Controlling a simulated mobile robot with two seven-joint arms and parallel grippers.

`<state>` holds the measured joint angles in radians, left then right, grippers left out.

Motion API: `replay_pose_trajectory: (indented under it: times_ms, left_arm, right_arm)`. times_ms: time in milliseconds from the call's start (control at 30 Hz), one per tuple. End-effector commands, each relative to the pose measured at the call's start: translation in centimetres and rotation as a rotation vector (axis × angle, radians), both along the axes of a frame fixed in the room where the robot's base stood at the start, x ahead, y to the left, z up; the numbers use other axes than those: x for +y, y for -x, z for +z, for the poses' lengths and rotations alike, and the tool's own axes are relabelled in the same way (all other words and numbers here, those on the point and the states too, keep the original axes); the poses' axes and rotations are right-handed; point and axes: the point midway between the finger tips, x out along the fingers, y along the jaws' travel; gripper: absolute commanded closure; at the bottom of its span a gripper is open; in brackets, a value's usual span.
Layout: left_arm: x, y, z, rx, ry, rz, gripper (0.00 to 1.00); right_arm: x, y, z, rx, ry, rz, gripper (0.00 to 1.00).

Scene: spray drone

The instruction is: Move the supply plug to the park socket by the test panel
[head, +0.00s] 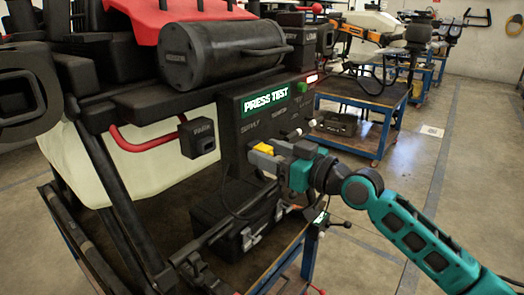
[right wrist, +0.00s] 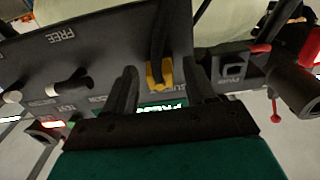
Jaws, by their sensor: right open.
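The supply plug is a yellow block (head: 262,147) on the dark test panel (head: 233,130), near the SUPPLY lettering. In the right wrist view the yellow plug (right wrist: 160,73) has a black cable or stem running up from it. My right gripper (head: 268,158) is open at the panel. In the right wrist view its two fingers stand on either side of the plug, with gaps visible. The park socket (head: 199,138) is a small black box with white lettering, left of the panel; it also shows in the right wrist view (right wrist: 231,68). My left gripper is out of view.
A green PRESS TEST sign (head: 266,100) tops the panel, with white-tipped knobs (head: 311,124) at its right. A black cylinder (head: 215,52) and red hose (head: 140,143) are near the park socket. A black case (head: 240,220) sits below. Blue workbenches (head: 365,100) stand behind.

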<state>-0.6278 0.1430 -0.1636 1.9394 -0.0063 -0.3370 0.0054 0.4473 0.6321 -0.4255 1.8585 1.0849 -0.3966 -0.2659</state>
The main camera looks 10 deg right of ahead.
Motion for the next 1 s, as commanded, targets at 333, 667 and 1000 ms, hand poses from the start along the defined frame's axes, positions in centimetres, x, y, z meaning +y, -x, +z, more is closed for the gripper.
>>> replay_pose_trajectory:
  times_ms: [333, 667, 1000]
  left_arm:
    - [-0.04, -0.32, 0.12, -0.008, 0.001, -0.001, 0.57]
    - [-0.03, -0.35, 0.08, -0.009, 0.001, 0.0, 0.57]
    - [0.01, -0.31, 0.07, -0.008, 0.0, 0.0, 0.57]
  right_arm:
    - [0.0, 0.01, 0.0, 0.0, 0.0, 0.0, 0.45]
    - [-0.01, 0.0, 0.0, -0.001, 0.001, 0.0, 0.45]
    - [0.0, 0.01, 0.0, 0.0, 0.0, 0.0, 0.71]
